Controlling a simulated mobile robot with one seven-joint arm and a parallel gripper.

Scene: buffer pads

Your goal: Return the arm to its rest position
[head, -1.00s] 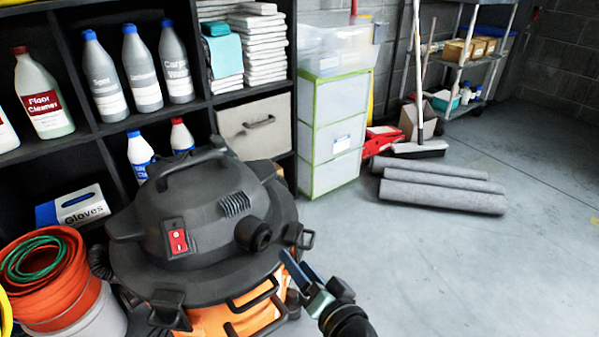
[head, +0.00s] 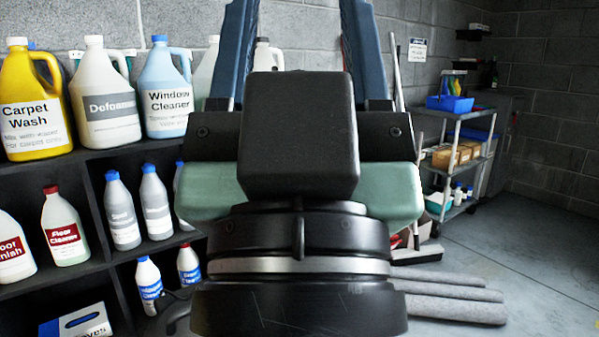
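My gripper (head: 299,25) stands large and close in the middle of the head view, pointing up. Its two blue fingers are spread wide apart with nothing between them, though their tips are cut off by the top edge. The green and black gripper body and my black wrist below it hide the centre of the scene.
Black shelving (head: 92,165) on the left holds several jugs and bottles, and a gloves box (head: 78,325) low down. At the right are a grey cart (head: 462,133), a broom (head: 416,254) and grey rolls (head: 455,305) on the floor. The far right floor is clear.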

